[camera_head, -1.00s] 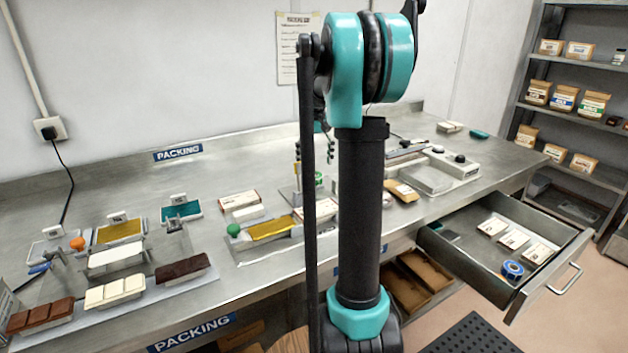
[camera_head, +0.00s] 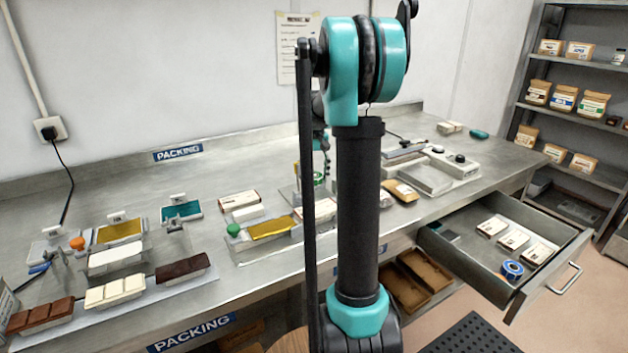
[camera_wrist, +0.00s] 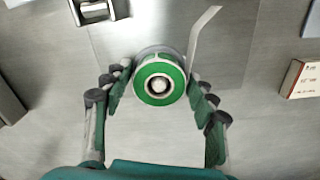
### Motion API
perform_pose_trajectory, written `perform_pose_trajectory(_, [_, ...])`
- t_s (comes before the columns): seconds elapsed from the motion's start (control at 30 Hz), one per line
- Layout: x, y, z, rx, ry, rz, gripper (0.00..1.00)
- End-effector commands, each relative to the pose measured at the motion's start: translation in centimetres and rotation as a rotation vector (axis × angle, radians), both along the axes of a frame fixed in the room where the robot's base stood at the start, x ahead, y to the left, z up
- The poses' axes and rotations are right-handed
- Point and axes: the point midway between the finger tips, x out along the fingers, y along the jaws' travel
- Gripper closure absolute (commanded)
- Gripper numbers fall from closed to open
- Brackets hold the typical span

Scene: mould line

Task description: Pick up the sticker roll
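A green-rimmed sticker roll (camera_wrist: 160,84) with a pale core shows in the middle of the wrist view, with a white strip (camera_wrist: 203,35) standing just right of it. In the head view the roll (camera_head: 319,180) is partly hidden behind my arm on the bench. My gripper (camera_wrist: 160,88) is over it, with one finger on each side. The fingers look open, with only slim gaps at the roll's sides; contact is hard to judge. A blue roll (camera_head: 512,270) lies in the open drawer.
The metal bench (camera_head: 120,190) holds chocolate bars, moulds and a boxed bar (camera_wrist: 302,79) right of the roll. A scale-like device (camera_head: 440,170) stands farther right. The drawer (camera_head: 540,225) juts out at the right.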

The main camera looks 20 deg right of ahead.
Motion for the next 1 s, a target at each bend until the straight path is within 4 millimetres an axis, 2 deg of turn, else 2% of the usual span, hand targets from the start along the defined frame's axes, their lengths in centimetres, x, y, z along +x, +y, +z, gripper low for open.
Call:
perform_pose_trajectory(0.03, [0.0,0.0,0.0,0.000,0.000,0.000,0.53])
perform_pose_trajectory(0.23, [0.0,0.0,0.0,0.000,0.000,0.000,0.78])
perform_pose_trajectory(0.5, [0.0,0.0,0.1,0.000,0.000,0.000,0.78])
perform_pose_trajectory(0.67, [0.0,0.0,0.9,0.000,0.000,0.000,0.78])
perform_pose_trajectory(0.87, [0.0,0.0,3.7,0.000,0.000,0.000,0.78])
perform_pose_trajectory(1.0, [0.0,0.0,6.9,0.000,0.000,0.000,0.78])
